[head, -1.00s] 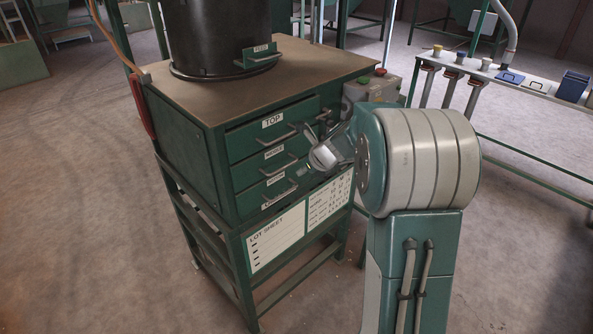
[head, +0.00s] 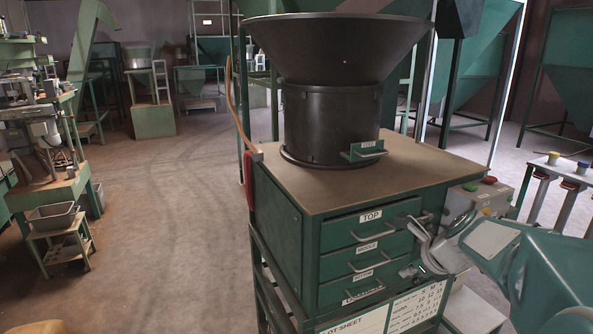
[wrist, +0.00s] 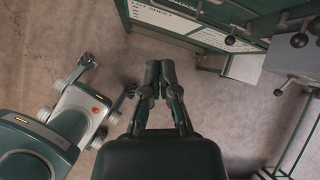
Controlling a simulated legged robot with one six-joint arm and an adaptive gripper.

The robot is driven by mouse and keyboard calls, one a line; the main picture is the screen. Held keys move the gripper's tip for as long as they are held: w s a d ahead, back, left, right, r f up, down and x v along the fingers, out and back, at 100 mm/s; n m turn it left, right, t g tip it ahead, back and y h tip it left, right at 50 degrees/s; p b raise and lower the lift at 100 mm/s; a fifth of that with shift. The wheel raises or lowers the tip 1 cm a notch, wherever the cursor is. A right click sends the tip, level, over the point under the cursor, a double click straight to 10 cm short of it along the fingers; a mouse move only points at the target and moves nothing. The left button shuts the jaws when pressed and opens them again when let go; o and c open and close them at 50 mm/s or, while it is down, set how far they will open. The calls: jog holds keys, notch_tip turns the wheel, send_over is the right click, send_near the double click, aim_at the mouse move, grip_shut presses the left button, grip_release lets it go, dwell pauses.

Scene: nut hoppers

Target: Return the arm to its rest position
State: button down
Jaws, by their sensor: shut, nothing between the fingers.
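My arm shows at the lower right of the head view, its end beside the right side of the drawer cabinet (head: 283,225). Its far parts overlap the drawer fronts there, so I cannot tell contact from this view. In the wrist view my gripper (wrist: 160,78) is shut, its two fingers together with nothing between them. Bare floor lies beyond the fingertips. The drawers, labelled from TOP (head: 371,217) downward, look closed.
A black hopper (head: 335,60) stands on the cabinet top. A control box (head: 480,200) with red and green buttons sits at its right. The lot sheet (wrist: 165,22) is at the top of the wrist view. Open floor (head: 170,220) lies left.

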jog(key=s+a+n+h, duration=0.1)
jog(key=s+a+n, duration=0.3)
jog(key=s+n, duration=0.4)
jog(key=s+a+n, duration=0.3)
jog(key=s+n, duration=0.5)
jog(key=n, duration=0.2)
jog(key=s+a+r+n+g+h, duration=0.1)
jog(key=s+a+n, duration=0.3)
jog(key=s+n, duration=0.4)
jog(key=shift+a+n+h, duration=0.3)
jog(key=shift+n, duration=0.5)
